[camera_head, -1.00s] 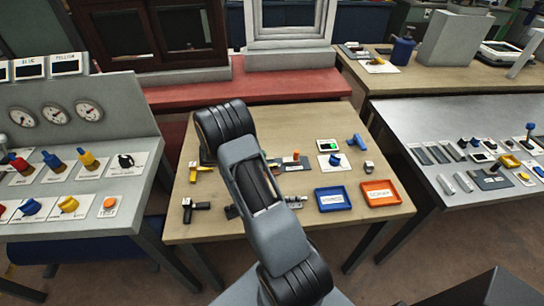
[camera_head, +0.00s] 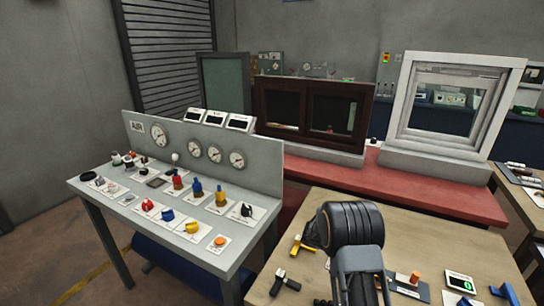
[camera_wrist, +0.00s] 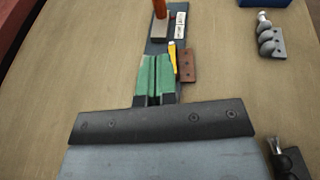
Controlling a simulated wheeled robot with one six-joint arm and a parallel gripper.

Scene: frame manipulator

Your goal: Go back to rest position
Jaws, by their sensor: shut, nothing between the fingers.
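My gripper (camera_wrist: 156,88) shows in the wrist view with its two green-padded fingers together and nothing between them. It is above the wooden table (camera_wrist: 85,60), pointing toward a dark plate that bears an orange post (camera_wrist: 160,8), a yellow piece (camera_wrist: 172,58) and a brown block (camera_wrist: 188,65). I cannot tell the exact height of the fingers above these. In the head view my arm reaches over the wooden table (camera_head: 330,200) at the lower right, and the gripper itself is not visible there.
A grey control panel (camera_head: 240,180) with gauges, knobs and levers stands left of the wooden table. A red bench (camera_head: 400,185) behind bears a brown-framed window (camera_head: 310,105) and a white frame (camera_head: 397,100). Open floor (camera_head: 50,240) lies at the left.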

